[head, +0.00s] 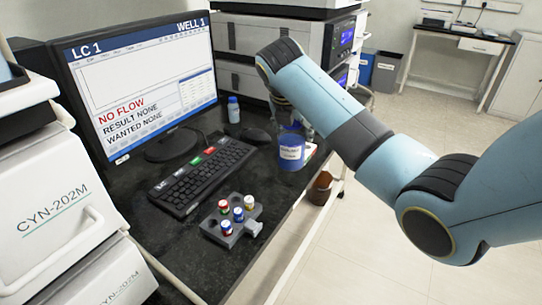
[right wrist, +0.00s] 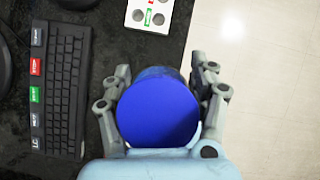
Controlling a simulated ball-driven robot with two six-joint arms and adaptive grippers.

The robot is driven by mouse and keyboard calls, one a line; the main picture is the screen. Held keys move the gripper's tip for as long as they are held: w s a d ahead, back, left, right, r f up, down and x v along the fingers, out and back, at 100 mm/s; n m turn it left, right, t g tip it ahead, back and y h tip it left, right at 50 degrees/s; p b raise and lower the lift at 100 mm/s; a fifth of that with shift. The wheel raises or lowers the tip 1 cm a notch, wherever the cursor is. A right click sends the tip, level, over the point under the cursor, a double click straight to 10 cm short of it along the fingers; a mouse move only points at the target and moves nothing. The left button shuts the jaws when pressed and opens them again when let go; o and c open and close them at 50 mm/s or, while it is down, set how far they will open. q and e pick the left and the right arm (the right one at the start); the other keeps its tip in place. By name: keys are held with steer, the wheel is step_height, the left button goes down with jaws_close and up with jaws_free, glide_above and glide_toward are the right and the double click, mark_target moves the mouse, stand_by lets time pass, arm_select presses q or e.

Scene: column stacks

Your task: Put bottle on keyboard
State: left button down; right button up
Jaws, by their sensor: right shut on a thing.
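A blue bottle with a white label (head: 291,152) is near the bench's right edge, beyond the keyboard's right end. My right gripper (head: 291,122) is shut around its upper part. In the right wrist view the round blue top (right wrist: 158,112) fills the space between the fingers of the gripper (right wrist: 166,72). I cannot tell whether the bottle touches the bench. The black keyboard (head: 207,171) lies in front of the monitor, with nothing on it. It also shows left of the bottle in the right wrist view (right wrist: 66,85). My left gripper is out of view.
A grey rack with several small capped vials (head: 228,228) stands nearer than the keyboard. A mouse (head: 255,135) and a small blue-capped bottle (head: 233,110) are behind it. A white block with holes (right wrist: 150,14) is near the held bottle. The monitor (head: 145,82) stands left.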

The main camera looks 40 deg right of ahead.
steer(key=w+a+f, duration=0.1)
steer(key=f, duration=0.1)
steer(key=w+a+f+b, duration=0.1)
steer(key=w+f, duration=0.1)
steer(key=f, duration=0.1)
steer(key=w+a+f, duration=0.1)
steer(key=f, duration=0.1)
steer(key=shift+w+a+f+b, duration=0.2)
steer(key=shift+w+b, duration=0.05)
steer(key=shift+b, duration=0.05)
steer(key=o, duration=1.6)
steer(key=shift+c, duration=0.2)
steer(key=p+v, duration=0.2)
steer(key=v, duration=1)
